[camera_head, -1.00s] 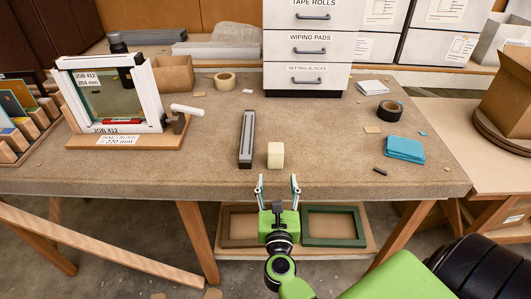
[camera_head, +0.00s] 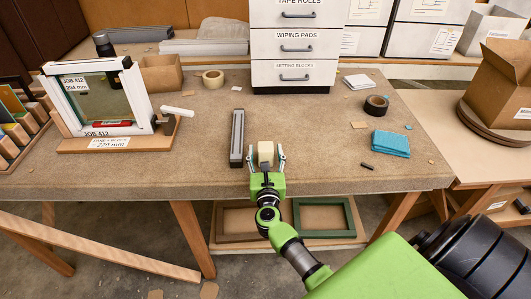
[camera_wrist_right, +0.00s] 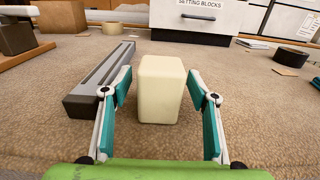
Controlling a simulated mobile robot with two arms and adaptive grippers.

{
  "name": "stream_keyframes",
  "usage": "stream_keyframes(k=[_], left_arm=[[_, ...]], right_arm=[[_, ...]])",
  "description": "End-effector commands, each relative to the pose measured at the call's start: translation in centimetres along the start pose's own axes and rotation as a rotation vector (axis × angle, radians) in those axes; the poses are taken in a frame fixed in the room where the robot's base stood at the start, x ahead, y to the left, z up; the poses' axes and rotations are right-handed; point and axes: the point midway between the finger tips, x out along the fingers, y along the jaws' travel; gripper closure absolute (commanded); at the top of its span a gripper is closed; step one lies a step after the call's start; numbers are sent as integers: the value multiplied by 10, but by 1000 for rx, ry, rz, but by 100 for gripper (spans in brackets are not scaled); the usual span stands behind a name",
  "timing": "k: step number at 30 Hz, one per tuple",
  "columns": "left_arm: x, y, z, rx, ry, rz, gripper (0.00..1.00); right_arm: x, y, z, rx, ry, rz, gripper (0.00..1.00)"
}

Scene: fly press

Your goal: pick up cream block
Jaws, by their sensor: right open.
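The cream block (camera_head: 265,151) stands upright on the brown table near its front edge. In the right wrist view the cream block (camera_wrist_right: 160,88) sits between the two fingers, with a visible gap on each side. My right gripper (camera_head: 266,159) is open, low over the table, its fingers reaching to either side of the block. In the right wrist view the open right gripper (camera_wrist_right: 162,95) shows teal finger pads. The block's lower front is partly hidden by the gripper in the head view. My left gripper is not in view.
A grey slotted bar (camera_head: 237,138) lies just left of the block. A framed pane on a stand (camera_head: 100,100) is at left. A drawer unit (camera_head: 293,50) stands behind. A teal cloth (camera_head: 390,144) and black tape roll (camera_head: 376,105) lie right.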

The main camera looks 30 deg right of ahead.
Motion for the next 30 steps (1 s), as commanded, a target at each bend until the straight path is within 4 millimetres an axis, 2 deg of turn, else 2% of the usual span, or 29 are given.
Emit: stream_keyframes(k=[5,9,10,11,23,30], left_arm=[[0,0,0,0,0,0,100],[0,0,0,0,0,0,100],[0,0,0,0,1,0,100],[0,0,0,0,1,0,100],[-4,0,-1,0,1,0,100],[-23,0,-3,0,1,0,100]], right_arm=[[0,0,0,0,0,0,46],[0,0,0,0,0,0,82],[0,0,0,0,0,0,90],[0,0,0,0,0,0,93],[0,0,5,0,-1,0,93],[0,0,30,2,-2,-1,93]])
